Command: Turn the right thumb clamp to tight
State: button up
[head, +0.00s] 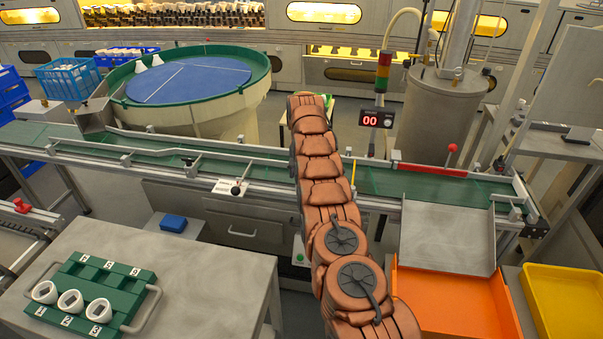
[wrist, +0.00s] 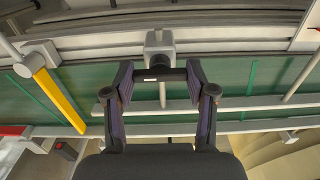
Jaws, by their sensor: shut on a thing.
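The right thumb clamp (wrist: 172,76) shows in the wrist view as a dark crossbar with a white mark, in front of a pale block (wrist: 158,42) on the rail. The crossbar lies across the picture. My gripper (wrist: 160,73) has one finger at each end of it and is shut on it. In the head view my arm covers the gripper and this clamp. Another dark clamp knob (head: 236,190) stands on the near rail left of my arm, beside a white label.
The green conveyor (head: 400,180) runs across, with guide rails and rods close around my gripper. A yellow bar (wrist: 60,100) is to the left in the wrist view. A red-knobbed lever (head: 452,148) and steel chute (head: 448,235) stand right of my arm.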

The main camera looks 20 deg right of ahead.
jog(key=o, duration=1.2)
jog(key=shift+c, duration=0.2)
